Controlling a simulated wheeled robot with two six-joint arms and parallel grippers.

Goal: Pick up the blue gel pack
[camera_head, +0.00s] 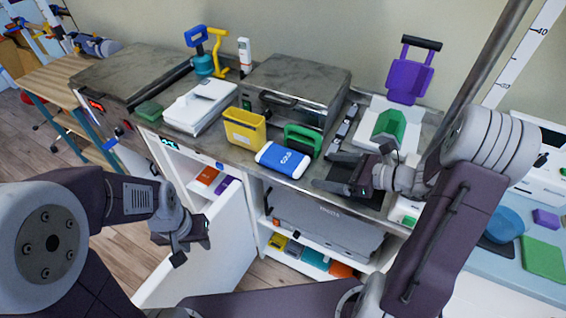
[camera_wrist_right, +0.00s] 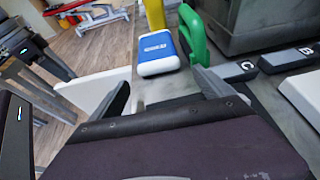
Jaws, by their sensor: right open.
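The blue gel pack (camera_head: 283,159), blue with a white edge and white lettering, lies at the front edge of the grey counter (camera_head: 232,157), in front of the green handled item. It also shows in the right wrist view (camera_wrist_right: 158,52), ahead of the fingers and apart from them. My right gripper (camera_head: 325,171) is open and empty just right of the pack, over the counter; its two fingers show in the right wrist view (camera_wrist_right: 160,90).
A yellow bin (camera_head: 245,128) stands left of the pack, and a green handled item (camera_head: 303,138) stands close behind it. A metal box (camera_head: 292,86) is farther back. Dark lettered blocks (camera_wrist_right: 290,58) lie right of the fingers.

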